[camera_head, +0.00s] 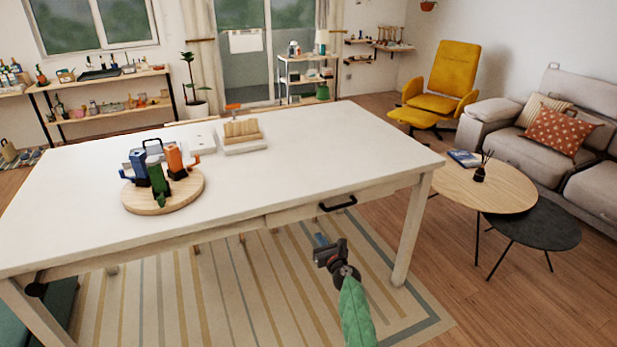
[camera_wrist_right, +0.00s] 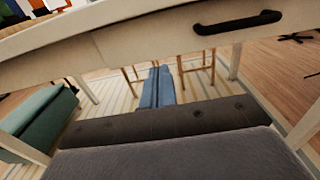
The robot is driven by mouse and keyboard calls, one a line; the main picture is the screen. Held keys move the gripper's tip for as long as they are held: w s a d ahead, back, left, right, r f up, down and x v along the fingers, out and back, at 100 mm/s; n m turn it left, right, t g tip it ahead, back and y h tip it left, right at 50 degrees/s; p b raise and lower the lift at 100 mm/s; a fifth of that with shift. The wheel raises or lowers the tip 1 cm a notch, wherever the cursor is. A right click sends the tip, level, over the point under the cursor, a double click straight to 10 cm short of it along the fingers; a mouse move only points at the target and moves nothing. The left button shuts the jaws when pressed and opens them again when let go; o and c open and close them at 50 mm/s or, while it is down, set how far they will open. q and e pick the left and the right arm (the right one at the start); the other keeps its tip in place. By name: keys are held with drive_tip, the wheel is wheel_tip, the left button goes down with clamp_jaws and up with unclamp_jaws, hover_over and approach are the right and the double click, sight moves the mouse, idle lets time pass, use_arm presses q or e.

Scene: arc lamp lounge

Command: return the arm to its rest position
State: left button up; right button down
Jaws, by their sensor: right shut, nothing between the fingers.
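My right gripper (camera_head: 321,241) is in the head view, low in front of the white table (camera_head: 310,145), just below the front edge and the dark drawer handle (camera_head: 337,203). Its blue fingers are together with nothing between them. In the right wrist view the shut fingers (camera_wrist_right: 157,85) point ahead under the tabletop, and the drawer handle (camera_wrist_right: 236,22) is above and to the right, apart from them. My right arm, with a green sleeve-like part, comes in from the bottom. My left gripper is in neither view.
A round wooden board (camera_head: 190,194) with blue, green and orange tools stands on the table's left. A wooden block on a white base (camera_head: 243,148) is at its back. A table leg (camera_head: 411,232) stands right of my gripper. A striped rug (camera_head: 200,290) covers the floor.

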drive_tip(key=s+a+f+n+g+y, duration=0.1)
drive_tip(key=s+a+f+n+g, duration=0.15)
drive_tip(key=n, duration=0.95)
drive_tip(key=s+a+f+n+g, duration=0.1)
drive_tip(key=s+f+n+g, duration=0.15)
drive_tip(key=n, duration=0.95)
drive_tip(key=s+d+f+n+g+h, duration=0.3)
drive_tip(key=s+d+f+n, duration=0.15)
drive_tip(key=s+f, duration=0.5)
drive_tip(key=s+d+f+n+g+h, duration=0.25)
drive_tip(key=s+d+f+n, duration=0.2)
drive_tip(key=s+f, duration=0.5)
drive_tip(key=s+d+f+g, duration=0.1)
drive_tip(key=s+f, duration=0.4)
drive_tip(key=s, duration=0.8)
drive_tip(key=s+d+f+g, duration=0.1)
drive_tip(key=s+f, duration=0.5)
drive_tip(key=s, duration=0.6)
drive_tip(key=s+d+f+n+g+h, duration=0.1)
drive_tip(key=s+f+g, duration=0.2)
drive_tip(key=s, duration=1)
wheel_tip(320, 180, down, 2)
drive_tip(key=shift+s+d+f, duration=0.2)
drive_tip(key=shift+s+d, duration=0.1)
